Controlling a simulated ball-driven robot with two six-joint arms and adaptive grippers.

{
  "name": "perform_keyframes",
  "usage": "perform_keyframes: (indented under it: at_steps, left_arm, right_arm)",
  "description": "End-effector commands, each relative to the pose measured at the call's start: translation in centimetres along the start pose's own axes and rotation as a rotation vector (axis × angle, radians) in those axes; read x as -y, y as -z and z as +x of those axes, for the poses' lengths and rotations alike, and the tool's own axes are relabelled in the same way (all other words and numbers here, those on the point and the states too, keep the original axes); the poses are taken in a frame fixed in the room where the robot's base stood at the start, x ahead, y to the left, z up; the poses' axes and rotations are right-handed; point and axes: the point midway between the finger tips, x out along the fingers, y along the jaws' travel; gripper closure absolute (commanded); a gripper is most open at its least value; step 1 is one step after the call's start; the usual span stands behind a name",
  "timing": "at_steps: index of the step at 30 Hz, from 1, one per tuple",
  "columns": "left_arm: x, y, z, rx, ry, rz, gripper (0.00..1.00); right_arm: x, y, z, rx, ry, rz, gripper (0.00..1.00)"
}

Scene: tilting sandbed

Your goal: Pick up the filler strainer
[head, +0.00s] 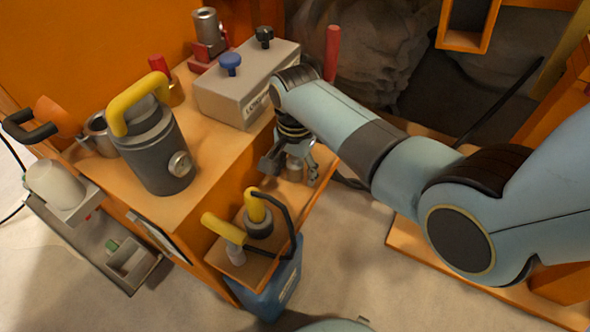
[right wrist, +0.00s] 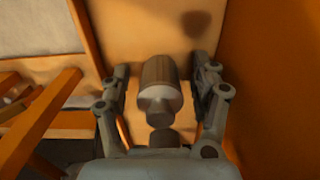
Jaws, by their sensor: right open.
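The filler strainer appears to be the small grey-brown cylinder with a narrower neck (right wrist: 160,80) in the right wrist view. It is in the middle of that view, over an orange-tan surface. My right gripper (right wrist: 163,72) is open, with one finger on each side of the cylinder and a visible gap on both sides. In the head view my right gripper (head: 290,172) points down at the low wooden shelf right of the bench. A small part of the cylinder (head: 296,169) shows between its fingers; the rest is hidden. My left gripper is not in view.
An orange wall (right wrist: 265,80) rises close on the right in the right wrist view. In the head view, a grey control box (head: 235,100) and a dark canister with a yellow handle (head: 158,150) stand on the bench. A yellow-handled tool (head: 258,215) sits in front of my gripper.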

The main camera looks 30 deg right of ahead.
Motion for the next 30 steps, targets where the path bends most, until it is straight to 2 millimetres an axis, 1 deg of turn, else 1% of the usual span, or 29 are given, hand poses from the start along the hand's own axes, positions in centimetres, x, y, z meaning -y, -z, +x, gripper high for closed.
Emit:
perform_keyframes:
  at_steps: [1, 2, 15, 23, 26, 30]
  left_arm:
    - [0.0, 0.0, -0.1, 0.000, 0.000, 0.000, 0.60]
    - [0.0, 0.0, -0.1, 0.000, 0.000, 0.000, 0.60]
    - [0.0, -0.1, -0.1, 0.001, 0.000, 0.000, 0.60]
    - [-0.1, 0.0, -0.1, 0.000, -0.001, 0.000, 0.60]
    - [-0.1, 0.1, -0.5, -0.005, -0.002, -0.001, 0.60]
    - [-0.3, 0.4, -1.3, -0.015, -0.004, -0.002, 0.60]
  right_arm:
    - [0.0, 0.0, -0.1, -0.001, 0.001, 0.000, 0.37]
    - [0.0, 0.0, -0.1, -0.001, 0.001, 0.000, 0.39]
    - [0.0, 0.0, -0.1, 0.000, 0.000, 0.000, 0.96]
    - [0.0, 0.0, -0.3, -0.001, 0.001, 0.000, 0.96]
    - [0.1, 0.1, -0.9, -0.001, 0.002, 0.000, 0.96]
    - [0.1, 0.1, -2.7, -0.002, 0.004, 0.000, 0.96]
